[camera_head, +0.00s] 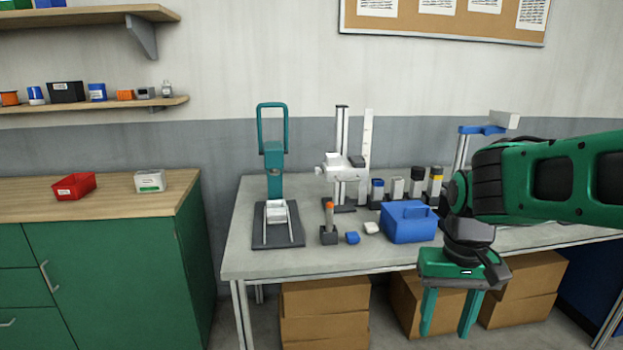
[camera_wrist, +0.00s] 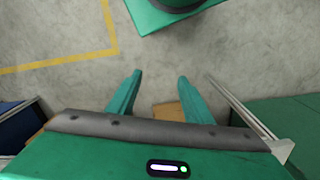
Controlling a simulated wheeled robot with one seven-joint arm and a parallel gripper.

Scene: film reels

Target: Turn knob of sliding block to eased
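A white sliding block (camera_head: 345,167) sits on an upright metal column (camera_head: 342,125) at the back middle of the grey table in the head view. A small pale knob (camera_head: 320,172) sticks out from its left side; its turn setting is too small to read. My gripper (camera_head: 448,325) hangs in front of the table's front edge, to the right of and lower than the block, fingers pointing down. Its fingers are apart with nothing between them. The wrist view shows the same open gripper (camera_wrist: 160,78) above bare floor; the block and knob are not in that view.
A teal lever press (camera_head: 272,170) stands left of the column. A blue caddy (camera_head: 409,222), several small bottles (camera_head: 397,188) and a holder with an orange-tipped tool (camera_head: 328,234) stand nearby. A white upright scale (camera_head: 365,145) is beside the column. Cardboard boxes (camera_head: 325,312) lie under the table.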

